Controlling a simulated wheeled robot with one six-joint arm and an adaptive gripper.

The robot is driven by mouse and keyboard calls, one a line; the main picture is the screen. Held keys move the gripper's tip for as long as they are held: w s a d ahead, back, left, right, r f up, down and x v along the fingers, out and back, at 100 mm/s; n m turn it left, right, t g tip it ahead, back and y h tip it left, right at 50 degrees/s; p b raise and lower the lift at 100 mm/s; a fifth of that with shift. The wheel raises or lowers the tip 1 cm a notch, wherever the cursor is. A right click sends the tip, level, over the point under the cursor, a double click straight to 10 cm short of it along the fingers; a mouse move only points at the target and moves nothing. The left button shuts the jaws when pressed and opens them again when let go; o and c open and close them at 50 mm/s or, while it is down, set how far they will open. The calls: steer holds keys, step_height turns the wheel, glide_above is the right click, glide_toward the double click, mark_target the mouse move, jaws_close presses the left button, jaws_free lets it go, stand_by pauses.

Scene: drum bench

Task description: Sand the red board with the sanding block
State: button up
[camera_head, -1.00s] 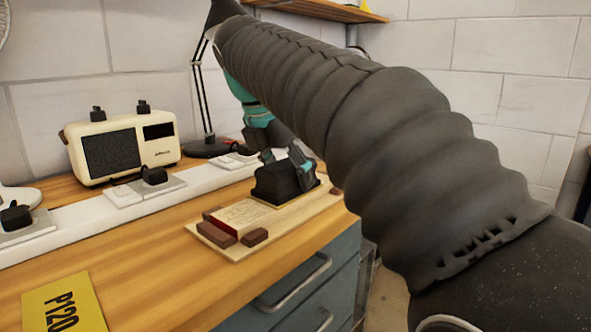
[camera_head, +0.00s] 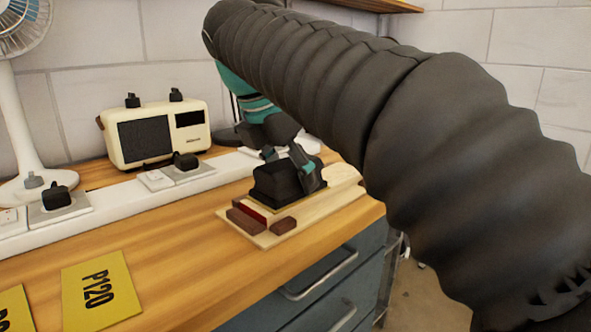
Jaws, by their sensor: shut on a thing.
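My gripper (camera_head: 287,164) is shut on the black sanding block (camera_head: 284,186) and holds it low over the red board (camera_head: 257,206). The block looks to rest on the board, but the contact line is hidden. It covers most of the board, and only a thin strip of red shows at the near left end. The board lies on a pale wooden base (camera_head: 325,203) between brown stops (camera_head: 284,226). My arm crosses the view from the right.
A yellow P120 sheet (camera_head: 101,290) lies on the bench (camera_head: 185,255) at the front left, beside another yellow sheet. A cream radio (camera_head: 153,133), a white fan (camera_head: 25,130) and a white strip with black plugs stand behind. Blue drawers (camera_head: 335,285) are below the front edge.

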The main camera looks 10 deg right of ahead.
steer(key=shift+s+a+f, duration=0.1)
steer(key=shift+s+a, duration=0.55)
steer(key=shift+a, duration=0.2)
glide_toward(328, 176)
steer(key=shift+w+d+f, duration=0.65)
steer(key=shift+d+f, duration=0.3)
steer(key=shift+w+d+f, duration=0.65)
steer(key=shift+d+f, duration=0.25)
steer(key=shift+f, duration=0.05)
steer(key=shift+w+d+f, duration=0.7)
steer(key=shift+d+f, duration=0.25)
steer(key=shift+s+a+f, duration=0.1)
steer(key=shift+s+a, duration=0.55)
steer(key=shift+a, duration=0.2)
steer(key=shift+s+a, duration=0.6)
steer(key=shift+a, duration=0.3)
steer(key=shift+s+a, duration=0.7)
steer(key=shift+a, duration=0.25)
steer(key=shift+s+a, duration=0.7)
steer(key=shift+a, duration=0.25)
steer(key=shift+s+a, duration=0.65)
steer(key=shift+a, duration=0.3)
steer(key=shift+s+a, duration=1)
steer(key=shift+a, duration=0.3)
steer(key=shift+r, duration=3.05)
